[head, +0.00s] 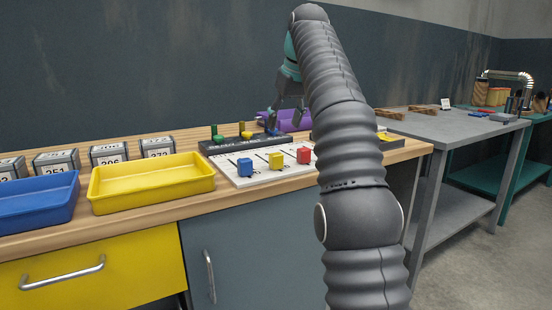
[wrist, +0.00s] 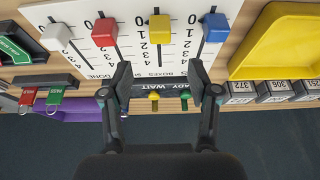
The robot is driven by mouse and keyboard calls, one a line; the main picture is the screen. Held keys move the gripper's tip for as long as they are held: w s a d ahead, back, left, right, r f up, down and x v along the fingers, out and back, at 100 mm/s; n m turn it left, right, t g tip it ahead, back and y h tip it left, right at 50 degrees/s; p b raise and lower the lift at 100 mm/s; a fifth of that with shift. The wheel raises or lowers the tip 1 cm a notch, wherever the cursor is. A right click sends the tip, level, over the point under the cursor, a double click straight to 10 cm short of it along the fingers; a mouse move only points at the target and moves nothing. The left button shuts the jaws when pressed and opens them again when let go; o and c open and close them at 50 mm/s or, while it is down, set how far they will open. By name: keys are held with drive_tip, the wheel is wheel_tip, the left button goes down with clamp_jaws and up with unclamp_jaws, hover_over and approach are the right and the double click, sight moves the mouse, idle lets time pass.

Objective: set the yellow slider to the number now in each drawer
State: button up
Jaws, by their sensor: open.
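The yellow slider (head: 276,160) sits on a white board (head: 258,178) between a blue slider (head: 245,167) and a red slider (head: 303,155). In the wrist view the yellow slider (wrist: 160,28) is near the 0 end of its 0 to 4 scale; its exact mark is hard to tell. My gripper (head: 286,114) is above the far side of the board. In the wrist view my gripper (wrist: 160,80) is open and empty, its fingers apart from the yellow slider. A yellow drawer front (head: 95,282) appears shut under the bench; its inside is hidden.
A dark panel (wrist: 172,91) with green and yellow knobs lies behind the board. A yellow tray (head: 150,196), a blue tray (head: 40,210) and several numbered boxes (head: 108,152) stand to the left. A purple tray (head: 284,119) is behind. A white slider (wrist: 57,36) is at the board's other end.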

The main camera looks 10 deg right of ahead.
sight(277, 154)
drive_tip(key=x, duration=1.1)
drive_tip(key=shift+w+f, duration=0.1)
drive_tip(key=shift+f, duration=0.3)
drive_tip(key=shift+c, duration=0.2)
clamp_jaws()
